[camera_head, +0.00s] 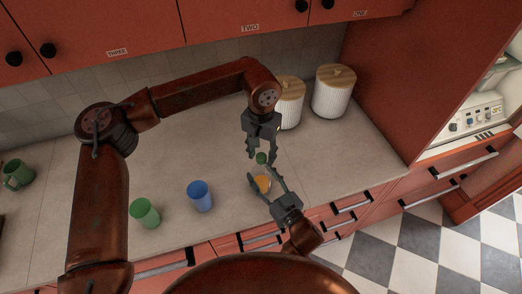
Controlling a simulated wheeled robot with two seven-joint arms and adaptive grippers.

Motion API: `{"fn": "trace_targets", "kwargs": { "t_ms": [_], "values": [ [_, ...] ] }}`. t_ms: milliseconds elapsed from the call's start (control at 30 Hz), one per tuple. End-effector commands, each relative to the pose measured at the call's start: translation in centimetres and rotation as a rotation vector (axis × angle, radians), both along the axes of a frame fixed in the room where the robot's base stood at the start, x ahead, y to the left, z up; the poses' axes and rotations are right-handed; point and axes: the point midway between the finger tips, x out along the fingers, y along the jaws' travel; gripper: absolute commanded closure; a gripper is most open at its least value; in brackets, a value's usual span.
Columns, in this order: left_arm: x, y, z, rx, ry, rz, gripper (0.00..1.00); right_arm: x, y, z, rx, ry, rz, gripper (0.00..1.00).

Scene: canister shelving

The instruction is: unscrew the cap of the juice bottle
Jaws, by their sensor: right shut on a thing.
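The juice bottle (262,184) shows as a small orange body near the counter's front edge. Its green cap (261,158) sits above the orange part. My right gripper (264,180) comes from the front and is shut on the bottle's body, with fingers on either side. My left gripper (261,156) points down from above, with its fingers apart on either side of the cap. A gap seems to show between the fingers and the cap. The gripper fingers hide part of the bottle.
A blue cup (200,196) and a green cup (145,212) stand left of the bottle. A green mug (17,174) is at the far left. Two white canisters (333,92) with wooden lids stand behind, against the wall. The counter (345,150) to the right is clear.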

Motion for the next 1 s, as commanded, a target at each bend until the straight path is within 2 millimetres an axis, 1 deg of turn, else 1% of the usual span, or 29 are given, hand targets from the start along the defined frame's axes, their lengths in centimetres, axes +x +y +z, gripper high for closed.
{"fn": "trace_targets", "kwargs": {
  "t_ms": [167, 700, 867, 967, 1000],
  "values": [
    [-0.02, -0.01, 0.0, 0.0, 0.0, 0.0, 0.62, 0.0, 0.0, -0.05, -0.001, 0.001, 0.0, 1.0],
    [0.0, 0.0, 0.02, 0.0, 0.0, 0.0, 0.99, 0.01, -0.01, -0.05, 0.0, 0.001, 0.0, 1.0],
    [0.0, 0.0, 0.03, 0.0, 0.0, 0.004, 1.0, 0.0, -0.01, -0.05, 0.0, 0.001, 0.0, 1.0],
    [0.0, 0.0, 0.02, 0.0, 0.0, 0.059, 1.0, 0.0, -0.01, -0.05, 0.0, 0.001, 0.0, 1.0],
    [0.0, 0.01, 0.02, 0.0, 0.0, 0.107, 1.0, 0.0, -0.01, -0.05, 0.0, 0.001, 0.0, 1.0]
  ]
}}
